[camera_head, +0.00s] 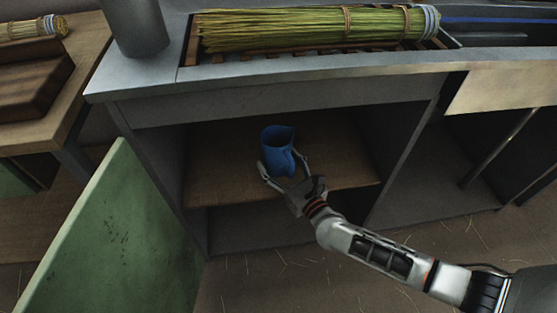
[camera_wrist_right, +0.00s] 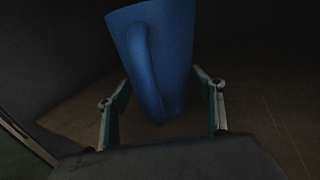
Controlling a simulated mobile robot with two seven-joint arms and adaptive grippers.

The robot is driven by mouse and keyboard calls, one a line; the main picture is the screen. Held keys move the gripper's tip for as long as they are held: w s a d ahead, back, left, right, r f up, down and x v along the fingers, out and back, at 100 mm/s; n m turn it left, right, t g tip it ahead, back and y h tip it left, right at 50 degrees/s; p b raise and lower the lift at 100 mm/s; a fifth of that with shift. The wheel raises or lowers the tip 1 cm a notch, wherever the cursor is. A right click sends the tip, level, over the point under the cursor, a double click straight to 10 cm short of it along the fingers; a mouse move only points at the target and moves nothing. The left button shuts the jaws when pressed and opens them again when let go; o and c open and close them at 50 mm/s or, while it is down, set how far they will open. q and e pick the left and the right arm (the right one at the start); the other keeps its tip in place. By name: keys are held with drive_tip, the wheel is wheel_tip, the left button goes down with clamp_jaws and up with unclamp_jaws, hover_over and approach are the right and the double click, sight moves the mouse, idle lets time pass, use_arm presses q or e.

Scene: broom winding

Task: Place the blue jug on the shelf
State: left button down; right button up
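The blue jug (camera_head: 277,146) is upright on the brown shelf (camera_head: 225,180) inside the open cabinet under the counter. In the right wrist view the jug (camera_wrist_right: 165,55) is in the middle, with its handle toward the camera. My right gripper (camera_head: 284,168) reaches in from the front right. Its two fingers (camera_wrist_right: 163,95) are spread on either side of the jug's lower part, and narrow gaps seem to show between them and the jug. The underside of the jug is hard to see in the dark. My left gripper is out of view.
A green cabinet door (camera_head: 120,240) stands open at the left. The counter edge (camera_head: 280,75) is above the shelf. A straw bundle (camera_head: 310,28) lies on a slatted rack on the counter, beside a grey cylinder (camera_head: 136,25). The shelf is clear around the jug.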

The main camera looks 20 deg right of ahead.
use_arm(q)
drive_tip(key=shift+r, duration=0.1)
use_arm(e)
drive_tip(key=shift+r, duration=0.15)
drive_tip(key=shift+r, duration=0.25)
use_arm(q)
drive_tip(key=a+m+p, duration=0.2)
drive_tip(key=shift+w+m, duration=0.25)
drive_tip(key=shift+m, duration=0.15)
use_arm(e)
drive_tip(key=s+d, duration=0.1)
drive_tip(key=s, duration=1.1)
drive_tip(key=shift+d+f, duration=0.15)
